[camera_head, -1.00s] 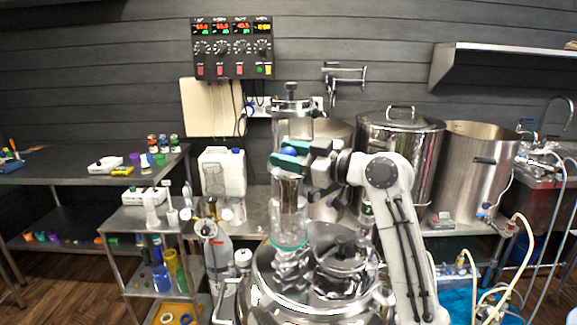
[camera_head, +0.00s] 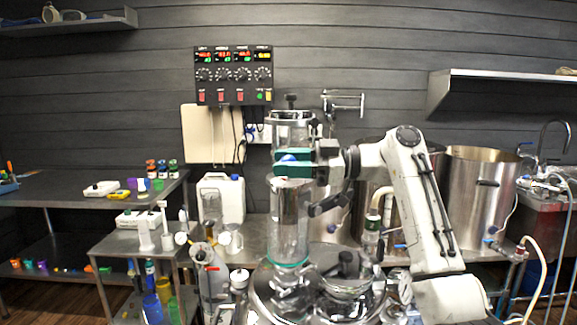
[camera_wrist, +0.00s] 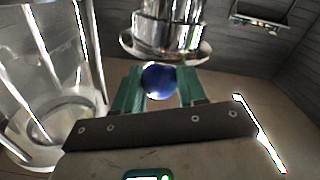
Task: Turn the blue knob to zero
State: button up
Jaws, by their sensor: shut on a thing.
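The blue knob (camera_head: 287,158) is a round glossy blue ball on the side of a glass and steel column (camera_head: 291,215). In the wrist view the knob (camera_wrist: 158,81) sits between the two green fingers of my gripper (camera_wrist: 157,88), below a shiny steel collar (camera_wrist: 168,30). No scale or zero mark on the knob can be made out.
A black control panel (camera_head: 233,75) with dials hangs on the wall. Large steel pots (camera_head: 470,200) stand at right. A white jug (camera_head: 221,199) stands left of the column. A steel vessel (camera_head: 345,285) sits in front. A glass cylinder (camera_wrist: 35,85) is close beside my gripper.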

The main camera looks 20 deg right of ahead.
jog(key=shift+a+f, duration=0.1)
jog(key=shift+f, duration=0.05)
jog(key=o, duration=1)
jog(key=shift+c, duration=0.2)
jog(key=b+v, duration=0.1)
jog(key=v, duration=1)
jog(key=shift+b, duration=0.3)
